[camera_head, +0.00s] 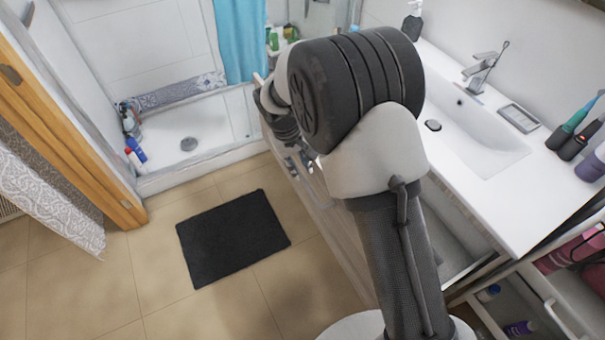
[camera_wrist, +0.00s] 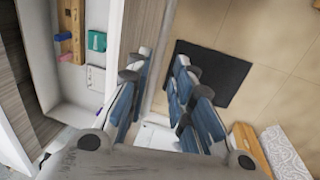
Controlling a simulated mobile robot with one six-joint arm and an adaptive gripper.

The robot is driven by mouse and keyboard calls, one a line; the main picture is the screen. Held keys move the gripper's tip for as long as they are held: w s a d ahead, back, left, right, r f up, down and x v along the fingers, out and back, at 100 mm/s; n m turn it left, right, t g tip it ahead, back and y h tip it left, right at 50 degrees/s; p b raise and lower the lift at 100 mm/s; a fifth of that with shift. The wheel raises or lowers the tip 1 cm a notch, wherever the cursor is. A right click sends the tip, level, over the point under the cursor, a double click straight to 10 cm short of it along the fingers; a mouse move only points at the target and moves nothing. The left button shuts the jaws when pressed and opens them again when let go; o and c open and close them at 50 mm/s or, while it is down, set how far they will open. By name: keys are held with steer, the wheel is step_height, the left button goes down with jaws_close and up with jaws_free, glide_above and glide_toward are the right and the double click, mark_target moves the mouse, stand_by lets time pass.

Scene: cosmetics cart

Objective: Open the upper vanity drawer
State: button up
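The white vanity under the washbasin (camera_head: 480,140) is on the right in the head view. A drawer with a greyish wood-look front (camera_head: 340,225) stands pulled out below the basin, partly hidden by my arm. In the wrist view the drawer's white interior (camera_wrist: 75,100) shows at the left, with small items in it, and its front (camera_wrist: 132,25) runs beside my gripper. My gripper (camera_wrist: 163,70) is open, its blue-grey fingers apart with floor visible between them. The left finger overlaps the drawer front in the picture; I cannot tell whether it touches. In the head view my arm hides most of the gripper.
A black mat (camera_head: 233,237) lies on the clear tiled floor (camera_head: 160,285). The shower tray (camera_head: 190,140) is at the back left, near a wooden door frame (camera_head: 65,125). A cart with bottles (camera_head: 560,300) stands at the lower right.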

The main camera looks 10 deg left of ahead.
steer(key=shift+s+a+r, duration=0.15)
steer(key=shift+a+r, duration=0.05)
steer(key=shift+r, duration=0.95)
steer(key=shift+s+a+r, duration=0.1)
steer(key=shift+a+r, duration=0.05)
steer(key=shift+r, duration=1)
steer(key=s+d+r+m+t+y, duration=0.1)
steer(key=s+d+r+m, duration=0.1)
steer(key=s+d+r, duration=0.6)
steer(key=s+d+r+m+t, duration=0.1)
steer(key=s+d+r+m, duration=0.15)
steer(key=d+r, duration=0.6)
steer(key=s+d+r+m, duration=0.1)
steer(key=s+d, duration=0.1)
steer(key=s, duration=0.6)
steer(key=s+d+r+m+t, duration=0.1)
steer(key=s+d, duration=0.2)
steer(key=s, duration=0.6)
steer(key=shift+s+d+r+y, duration=0.15)
steer(key=shift+s+r+y, duration=0.1)
steer(key=shift+y, duration=0.15)
steer(key=shift+w, duration=0.1)
